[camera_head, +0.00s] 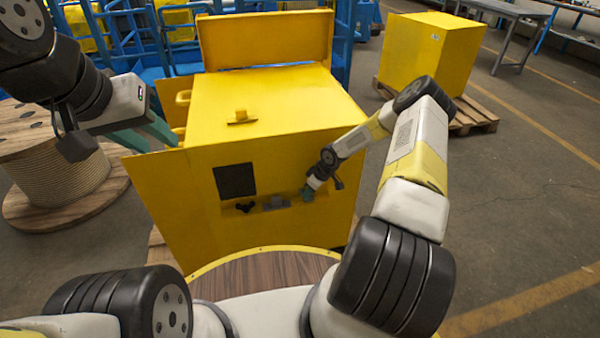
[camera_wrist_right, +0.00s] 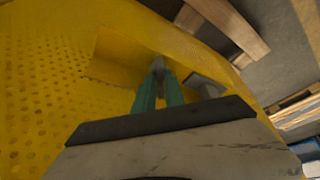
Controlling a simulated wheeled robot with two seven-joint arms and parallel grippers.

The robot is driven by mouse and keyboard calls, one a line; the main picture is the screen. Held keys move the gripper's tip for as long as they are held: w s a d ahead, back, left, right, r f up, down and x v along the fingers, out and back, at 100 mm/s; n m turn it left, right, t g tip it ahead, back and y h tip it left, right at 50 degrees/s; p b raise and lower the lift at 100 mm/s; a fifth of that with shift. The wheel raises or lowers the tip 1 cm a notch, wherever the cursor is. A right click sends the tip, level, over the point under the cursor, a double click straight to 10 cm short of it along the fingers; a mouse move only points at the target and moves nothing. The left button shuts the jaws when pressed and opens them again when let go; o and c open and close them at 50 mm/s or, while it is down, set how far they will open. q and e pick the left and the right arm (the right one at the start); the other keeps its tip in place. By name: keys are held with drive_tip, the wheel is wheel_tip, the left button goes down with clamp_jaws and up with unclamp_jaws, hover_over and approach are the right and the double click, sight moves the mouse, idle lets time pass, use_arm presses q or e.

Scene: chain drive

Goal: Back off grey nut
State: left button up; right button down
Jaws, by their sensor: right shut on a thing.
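The yellow machine housing (camera_head: 290,225) stands in front of me, with a recess in its front face. My right gripper (camera_head: 307,194) is at the right end of this recess. In the right wrist view its teal fingers (camera_wrist_right: 158,78) are shut on a small grey piece, which looks like the grey nut (camera_wrist_right: 158,64). The nut is mostly hidden by the fingers and cannot be made out in the head view. My left gripper (camera_head: 158,140) is open and empty, beside the housing's upper left edge.
A grey block (camera_head: 277,203) and a black knob (camera_head: 245,208) sit in the recess, left of my right gripper. A black square panel (camera_head: 235,181) is above. A cable drum (camera_head: 55,170) stands left; a yellow box (camera_head: 425,50) stands on a pallet behind right.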

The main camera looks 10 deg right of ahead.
drive_tip(key=shift+s+d+f, duration=0.1)
drive_tip(key=shift+d, duration=0.05)
drive_tip(key=c, duration=1.4)
unclamp_jaws()
drive_tip(key=v, duration=0.7)
drive_tip(key=shift+r, duration=0.35)
